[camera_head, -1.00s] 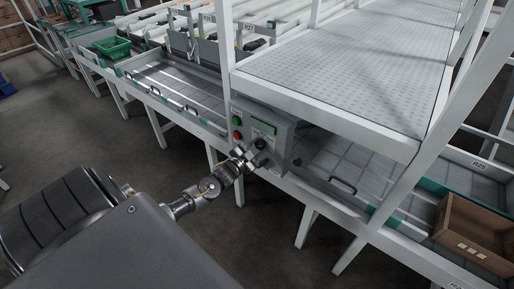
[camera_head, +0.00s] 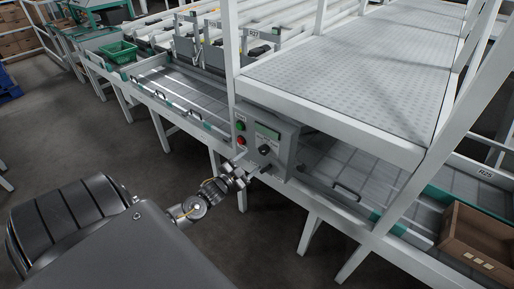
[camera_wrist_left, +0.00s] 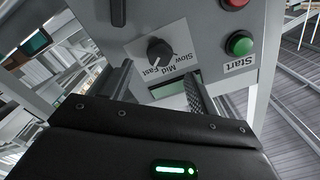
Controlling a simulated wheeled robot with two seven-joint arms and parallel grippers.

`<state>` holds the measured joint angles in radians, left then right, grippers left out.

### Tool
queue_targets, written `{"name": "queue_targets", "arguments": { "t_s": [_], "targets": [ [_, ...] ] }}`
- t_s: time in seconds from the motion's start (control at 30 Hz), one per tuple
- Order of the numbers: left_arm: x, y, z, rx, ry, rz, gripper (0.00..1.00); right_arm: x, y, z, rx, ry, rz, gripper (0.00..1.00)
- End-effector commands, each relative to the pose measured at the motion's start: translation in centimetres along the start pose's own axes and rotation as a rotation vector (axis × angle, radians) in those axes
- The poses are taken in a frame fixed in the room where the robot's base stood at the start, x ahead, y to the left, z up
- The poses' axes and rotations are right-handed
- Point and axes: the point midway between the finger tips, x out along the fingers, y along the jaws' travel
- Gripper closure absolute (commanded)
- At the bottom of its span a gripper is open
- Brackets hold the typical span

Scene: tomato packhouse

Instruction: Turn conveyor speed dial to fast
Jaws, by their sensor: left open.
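The speed dial (camera_head: 264,150) is a black knob on the front of a grey control box (camera_head: 285,151). In the left wrist view the dial (camera_wrist_left: 159,51) shows upside down beside the printed words Slow, Mid and Fast. A pale mark shows on the knob, but I cannot tell for certain which word it points to. My left gripper (camera_head: 247,172) is open and empty, in front of and below the dial in the head view. In the left wrist view its two fingers (camera_wrist_left: 158,88) stand apart, with the dial beyond the gap between them. My right gripper is not in view.
A green Start button (camera_wrist_left: 240,43) and a red button (camera_head: 240,141) sit beside the dial. A small display (camera_head: 267,132) is above it. White frame posts and the conveyor deck (camera_head: 350,70) surround the box. A brown crate (camera_head: 480,238) stands at right; open floor lies at left.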

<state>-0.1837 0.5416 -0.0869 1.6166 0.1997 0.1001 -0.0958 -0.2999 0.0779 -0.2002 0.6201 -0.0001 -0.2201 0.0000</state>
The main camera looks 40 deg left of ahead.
Motion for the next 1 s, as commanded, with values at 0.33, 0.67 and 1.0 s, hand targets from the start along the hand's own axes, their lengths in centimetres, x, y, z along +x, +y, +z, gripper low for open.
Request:
{"name": "queue_targets", "arguments": {
  "t_s": [0.33, 0.67, 1.0],
  "targets": [
    [-3.8, 0.0, 0.0, 0.000, 0.000, 0.001, 0.41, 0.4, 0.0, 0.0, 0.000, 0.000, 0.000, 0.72],
    [-3.8, 0.0, 0.0, 0.000, 0.001, 0.000, 0.41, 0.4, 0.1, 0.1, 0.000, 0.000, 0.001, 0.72],
    [-3.9, 0.3, 0.9, -0.012, -0.034, 0.011, 0.41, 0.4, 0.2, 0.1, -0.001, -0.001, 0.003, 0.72]
  ]
}}
